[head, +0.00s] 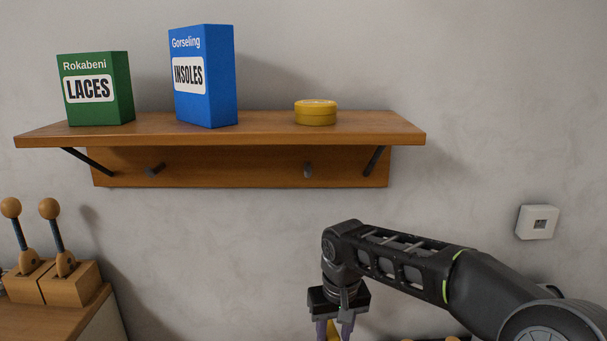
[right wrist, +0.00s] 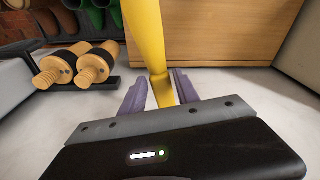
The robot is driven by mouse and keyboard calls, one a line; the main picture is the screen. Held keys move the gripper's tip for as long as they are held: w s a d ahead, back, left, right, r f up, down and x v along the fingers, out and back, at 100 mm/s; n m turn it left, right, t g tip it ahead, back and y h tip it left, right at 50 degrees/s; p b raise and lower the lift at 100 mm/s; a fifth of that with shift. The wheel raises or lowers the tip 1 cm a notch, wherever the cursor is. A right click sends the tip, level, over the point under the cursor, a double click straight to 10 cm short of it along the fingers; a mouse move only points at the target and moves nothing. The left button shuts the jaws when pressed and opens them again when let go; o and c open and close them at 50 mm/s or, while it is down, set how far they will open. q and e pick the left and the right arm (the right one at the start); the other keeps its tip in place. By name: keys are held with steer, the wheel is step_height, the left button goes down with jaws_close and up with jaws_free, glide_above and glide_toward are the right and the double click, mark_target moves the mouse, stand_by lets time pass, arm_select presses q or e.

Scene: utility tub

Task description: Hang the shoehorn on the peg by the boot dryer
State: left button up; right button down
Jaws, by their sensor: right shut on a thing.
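The yellow shoehorn (right wrist: 148,35) is between the purple fingers of my right gripper (right wrist: 162,92), which is shut on it. In the right wrist view it runs from the fingers to the top edge. In the head view my right gripper (head: 334,329) is at the bottom edge, below the shelf, with only a bit of yellow showing. Two dark pegs stick out of the board under the shelf: a left peg (head: 154,170) and a right peg (head: 308,170), both bare. I cannot identify the boot dryer for certain. My left gripper is out of view.
The wooden shelf (head: 250,127) holds a green laces box (head: 100,90), a blue insoles box (head: 205,80) and a yellow tin (head: 315,113). Wooden blocks with ball-topped stems (head: 62,280) stand at lower left. A white wall box (head: 537,222) is at right. Wall below the pegs is clear.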

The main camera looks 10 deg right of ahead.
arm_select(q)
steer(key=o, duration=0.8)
arm_select(e)
steer(key=shift+d, duration=0.1)
